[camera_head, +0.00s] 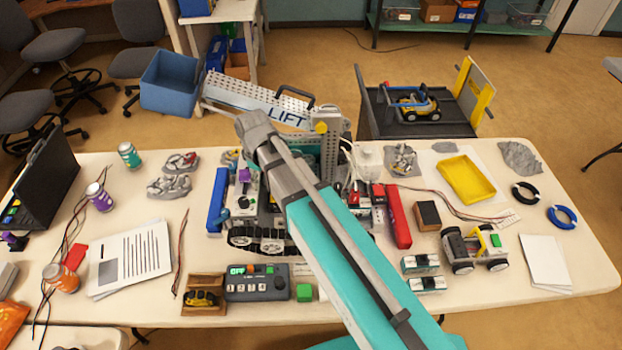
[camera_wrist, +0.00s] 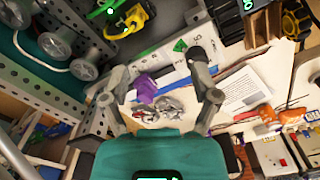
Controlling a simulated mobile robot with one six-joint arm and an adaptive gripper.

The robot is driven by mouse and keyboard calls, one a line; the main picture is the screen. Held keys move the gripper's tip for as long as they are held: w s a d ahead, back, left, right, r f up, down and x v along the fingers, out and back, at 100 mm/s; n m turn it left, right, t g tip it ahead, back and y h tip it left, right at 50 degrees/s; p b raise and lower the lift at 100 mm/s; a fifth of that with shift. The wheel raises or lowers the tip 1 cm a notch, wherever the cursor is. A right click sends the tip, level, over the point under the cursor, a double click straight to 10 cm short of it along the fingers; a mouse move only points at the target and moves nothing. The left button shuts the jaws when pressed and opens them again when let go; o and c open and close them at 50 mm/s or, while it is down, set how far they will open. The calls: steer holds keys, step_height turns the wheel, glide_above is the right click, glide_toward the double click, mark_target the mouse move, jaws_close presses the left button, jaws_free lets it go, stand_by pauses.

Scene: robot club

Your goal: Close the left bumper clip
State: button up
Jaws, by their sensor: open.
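The competition robot stands mid-table, its dark tracks (camera_head: 256,241) facing the front. A long blue bumper (camera_head: 217,200) is along its left side and a red bumper (camera_head: 398,217) along its right. A small purple part (camera_head: 243,175) stands upright just right of the blue bumper; it may be the left clip. In the wrist view a purple part (camera_wrist: 147,88) shows between the fingers, apparently beyond them. My gripper (camera_wrist: 158,70) is open, with nothing visibly held. In the head view my arm crosses the robot and hides its middle; my fingers are not clear there.
A perforated grey plate marked LIFT (camera_head: 262,104) and a grey post rise behind the robot. A control box (camera_head: 257,283) stands in front. Papers (camera_head: 130,258) and a purple can (camera_head: 99,197) are to the left. A wheeled model (camera_head: 473,247) is to the right.

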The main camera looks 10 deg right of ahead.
steer(key=s+d+m, duration=0.2)
steer(key=d+m, duration=0.4)
steer(key=d, duration=0.7)
steer(key=shift+s+d, duration=0.25)
steer(key=shift+s, duration=0.05)
steer(key=shift+f, duration=0.1)
steer(key=shift+d, duration=0.1)
steer(key=s+d+m, duration=0.4)
steer(key=d+m, duration=0.1)
steer(key=d, duration=0.4)
steer(key=shift+f, duration=0.1)
